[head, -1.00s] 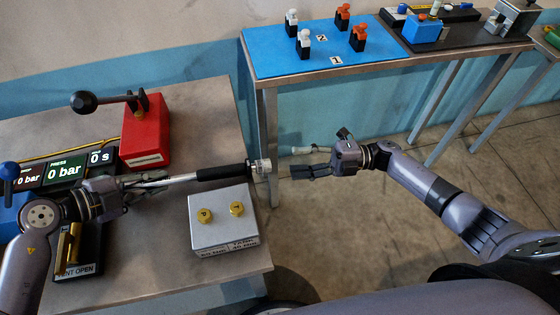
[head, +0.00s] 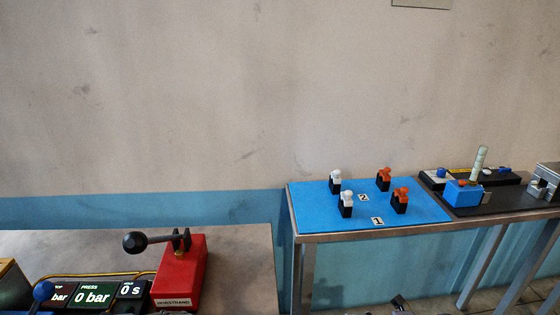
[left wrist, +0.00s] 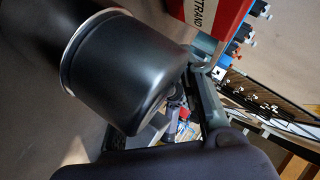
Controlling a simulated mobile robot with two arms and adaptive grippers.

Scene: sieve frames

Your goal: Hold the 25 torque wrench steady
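In the left wrist view a thick black cylinder (left wrist: 120,80) with a silver rim is very close to the camera. I cannot tell whether it is part of the torque wrench. Dark fingers of my left gripper (left wrist: 178,110) show partly behind and below it. The cylinder hides where they meet, so their grip is unclear. The head view shows neither the wrench nor my left gripper. My right gripper's fingers are out of view; only a small dark piece, likely of my right wrist, shows at the head view's bottom edge.
A red box with a black-knobbed lever (head: 182,270) stands on the left bench (head: 235,250), beside a display panel (head: 93,297) reading 0 bar and 0 s. At right, a table carries a blue mat (head: 310,205) with white and orange pieces, and a blue block (head: 460,194).

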